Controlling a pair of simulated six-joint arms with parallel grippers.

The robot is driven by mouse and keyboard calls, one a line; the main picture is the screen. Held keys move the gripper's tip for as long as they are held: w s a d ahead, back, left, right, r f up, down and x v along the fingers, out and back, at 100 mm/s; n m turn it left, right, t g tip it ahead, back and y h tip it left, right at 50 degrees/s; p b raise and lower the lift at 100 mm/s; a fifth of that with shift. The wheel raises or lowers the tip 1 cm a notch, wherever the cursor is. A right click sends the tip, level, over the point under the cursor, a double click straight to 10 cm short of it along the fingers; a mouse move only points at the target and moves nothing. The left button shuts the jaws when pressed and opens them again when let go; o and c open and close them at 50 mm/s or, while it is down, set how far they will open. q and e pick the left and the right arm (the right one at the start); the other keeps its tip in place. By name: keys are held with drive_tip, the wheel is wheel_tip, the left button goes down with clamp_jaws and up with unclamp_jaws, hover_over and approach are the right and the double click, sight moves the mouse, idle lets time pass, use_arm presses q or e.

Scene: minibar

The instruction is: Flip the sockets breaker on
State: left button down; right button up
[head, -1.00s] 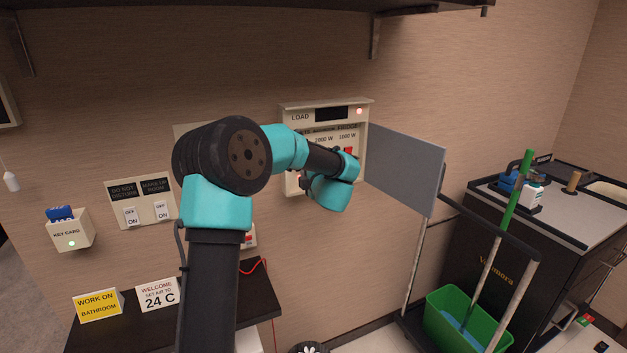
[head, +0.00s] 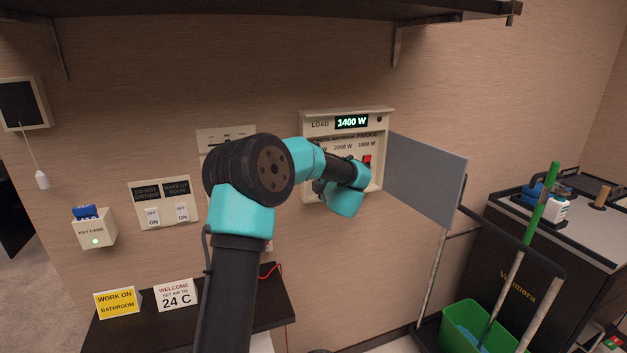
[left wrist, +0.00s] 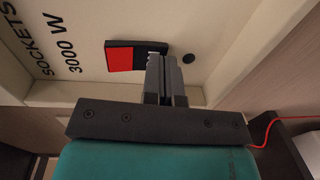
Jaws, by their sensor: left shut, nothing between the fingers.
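The breaker box (head: 308,112) hangs on the wall with its grey door (head: 425,178) open to the right. Its display (head: 352,122) reads 1400 W, and the lamp (head: 379,119) beside it is dark. In the left wrist view the sockets breaker (left wrist: 119,58), a red and black rocker, lies beside the "SOCKETS 3000 W" label (left wrist: 62,42). My left gripper (left wrist: 168,60) is shut and empty, its tips at the rocker's black end; I cannot tell if they touch. In the head view my left arm hides the sockets breaker and the fingers. My right gripper is not in view.
The fridge breaker (head: 367,161) shows red at the box's right. A dark shelf (head: 300,14) runs overhead. A cleaning cart with a green bucket (head: 470,325) stands right.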

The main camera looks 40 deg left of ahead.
use_arm(q)
drive_tip(key=f+v, duration=0.2)
drive_tip(key=v, duration=1.1)
drive_tip(key=shift+s+d+f, duration=0.35)
drive_tip(key=shift+d, duration=0.05)
drive_tip(key=s+d+f+m+t+h, duration=0.1)
drive_tip(key=d+f+m+h, duration=0.4)
drive_tip(key=f, duration=0.5)
drive_tip(key=s+d+f+m+h, duration=0.1)
drive_tip(key=d+f+m+h, duration=0.2)
drive_tip(key=f+m, duration=0.5)
drive_tip(key=s+d+f+m+t+h, duration=0.1)
drive_tip(key=d+f+m+h, duration=0.25)
drive_tip(key=f, duration=0.75)
drive_tip(key=s+d+f+m+g+h, duration=0.3)
drive_tip(key=s+d+f+m+g, duration=0.1)
drive_tip(key=s, duration=0.7)
drive_tip(key=s+d+f+m+g+h, duration=0.4)
drive_tip(key=s+f+m, duration=0.4)
drive_tip(key=s+f, duration=0.3)
drive_tip(key=d+g, duration=0.1)
drive_tip(key=d, duration=0.1)
drive_tip(key=shift+s+d+f, duration=0.25)
drive_tip(key=shift+d, duration=0.15)
